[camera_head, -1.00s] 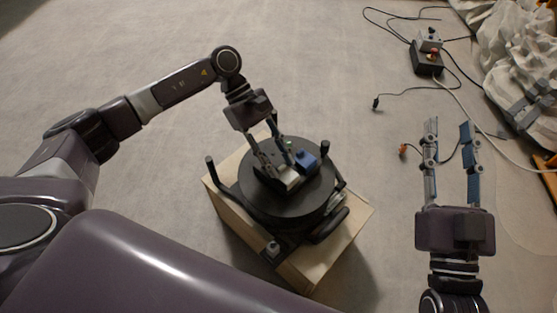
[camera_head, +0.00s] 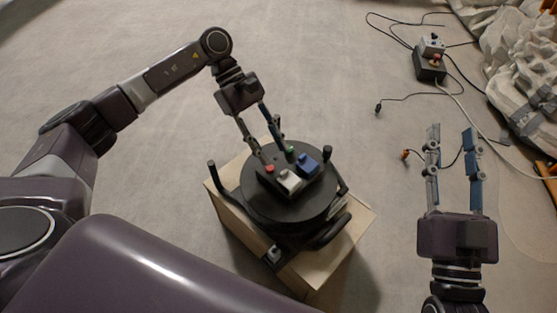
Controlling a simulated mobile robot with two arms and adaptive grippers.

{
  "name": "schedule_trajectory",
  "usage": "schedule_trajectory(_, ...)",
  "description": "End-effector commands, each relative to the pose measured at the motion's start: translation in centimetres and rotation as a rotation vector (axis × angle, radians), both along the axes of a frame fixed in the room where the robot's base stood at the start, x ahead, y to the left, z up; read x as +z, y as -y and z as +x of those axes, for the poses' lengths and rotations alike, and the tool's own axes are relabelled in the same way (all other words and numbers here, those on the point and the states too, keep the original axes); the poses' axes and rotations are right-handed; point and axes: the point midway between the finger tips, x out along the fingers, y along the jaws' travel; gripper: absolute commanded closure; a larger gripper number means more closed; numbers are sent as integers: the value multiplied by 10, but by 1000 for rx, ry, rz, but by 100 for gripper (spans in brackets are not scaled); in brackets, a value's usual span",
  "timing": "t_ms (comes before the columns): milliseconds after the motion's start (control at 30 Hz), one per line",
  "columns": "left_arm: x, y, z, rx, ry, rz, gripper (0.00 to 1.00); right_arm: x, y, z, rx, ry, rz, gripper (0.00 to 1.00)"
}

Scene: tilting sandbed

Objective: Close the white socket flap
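The white socket flap (camera_head: 290,179) sits on a round black turntable (camera_head: 268,210), beside a blue socket (camera_head: 307,164). It is too small to tell whether the flap is up or down. A small red part (camera_head: 269,168) and a small green part (camera_head: 290,151) show behind it. My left gripper (camera_head: 269,148) is open, its fingers apart behind the sockets, near the red and green parts. It does not cover the white flap. Whether a fingertip touches anything is unclear. My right gripper (camera_head: 452,128) is open and empty over the floor at the right.
The turntable stands on a wooden box (camera_head: 225,208) with upright black posts (camera_head: 213,171) around it. A dark control box (camera_head: 430,68) with cables lies at the back right, near pale rock-like shapes (camera_head: 510,62).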

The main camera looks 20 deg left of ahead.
Motion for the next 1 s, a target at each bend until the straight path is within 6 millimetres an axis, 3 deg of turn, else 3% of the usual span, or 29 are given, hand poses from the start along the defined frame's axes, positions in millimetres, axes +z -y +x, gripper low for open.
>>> schedule_trajectory(100,20,-17,8,3,3,0,65,0,0,0,0,0,0,65)
schedule_trajectory(333,45,-37,16,1,1,-1,65,0,0,0,0,0,0,65)
schedule_trajectory(1000,52,-42,17,0,1,-1,65,-1,0,1,0,-7,-2,65)
